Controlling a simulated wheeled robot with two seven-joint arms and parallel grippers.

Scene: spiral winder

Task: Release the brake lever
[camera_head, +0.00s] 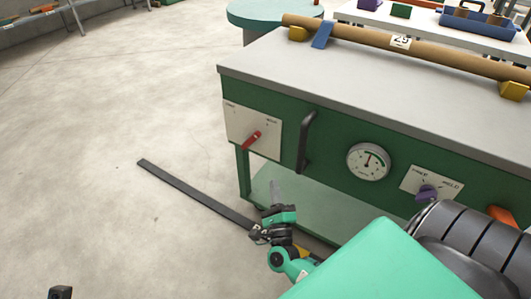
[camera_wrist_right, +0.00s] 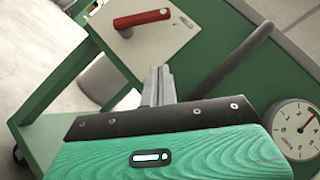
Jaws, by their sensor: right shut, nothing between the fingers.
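A red lever (camera_head: 251,140) sits on a white plate (camera_head: 240,122) with small labels at the left of the green cabinet front. It slants down and left in the head view, and also shows in the right wrist view (camera_wrist_right: 142,18). A purple knob (camera_head: 427,192) sits on a second labelled plate further right. I cannot read for certain which one is the brake. My right gripper (camera_head: 274,188) is shut and empty, below and apart from the red lever; its grey fingers (camera_wrist_right: 158,84) show in the wrist view. A small dark part at the bottom left may be my left gripper (camera_head: 60,292).
A black bar handle (camera_head: 307,140) stands out between the red lever and a round gauge (camera_head: 368,161). The cabinet's grey top (camera_head: 340,90) carries a long cardboard tube (camera_head: 370,40). A black strip (camera_head: 195,190) lies on the floor.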

